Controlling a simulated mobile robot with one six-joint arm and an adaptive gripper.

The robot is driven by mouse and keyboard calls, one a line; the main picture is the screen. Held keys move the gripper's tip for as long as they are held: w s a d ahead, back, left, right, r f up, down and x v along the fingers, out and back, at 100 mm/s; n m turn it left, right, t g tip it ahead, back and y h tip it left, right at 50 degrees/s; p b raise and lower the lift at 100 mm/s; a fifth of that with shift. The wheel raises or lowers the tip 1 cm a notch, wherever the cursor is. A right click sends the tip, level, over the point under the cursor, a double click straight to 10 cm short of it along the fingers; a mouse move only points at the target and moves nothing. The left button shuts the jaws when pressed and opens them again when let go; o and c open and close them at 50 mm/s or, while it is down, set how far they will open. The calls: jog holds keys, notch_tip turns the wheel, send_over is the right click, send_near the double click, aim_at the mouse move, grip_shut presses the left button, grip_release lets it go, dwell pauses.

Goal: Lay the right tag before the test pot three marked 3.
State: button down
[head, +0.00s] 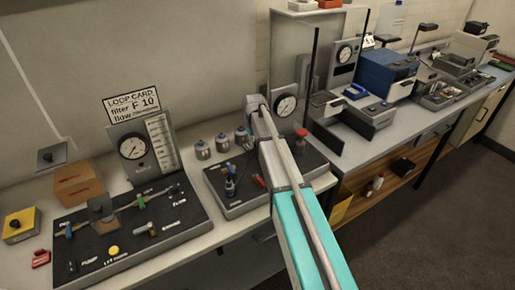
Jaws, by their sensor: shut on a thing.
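Several small grey pots with blue marks stand in a row at the back of the middle board, among them a left pot (202,149), a middle pot (222,143) and a right pot (240,136). Their numbers are too small to read, so I cannot tell which is marked 3. I cannot make out any tag for certain. My arm (303,235) reaches up from the bottom right across the middle board. My gripper does not show; the arm hides part of that board.
The left board (150,253) carries valves and a yellow button. An orange-brown box (78,184) and a yellow box (19,225) stand left. Instruments, including a blue one (385,75), crowd the right bench.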

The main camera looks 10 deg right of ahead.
jog(key=shift+f, duration=0.55)
jog(key=shift+f+b, duration=0.15)
jog(key=shift+b, duration=0.3)
jog(key=c, duration=0.8)
grip_release()
jog(key=shift+o, duration=0.2)
jog(key=shift+r+p, duration=0.25)
jog(key=shift+p, duration=0.05)
notch_tip(320, 180, up, 12)
jog(key=p, duration=1.2)
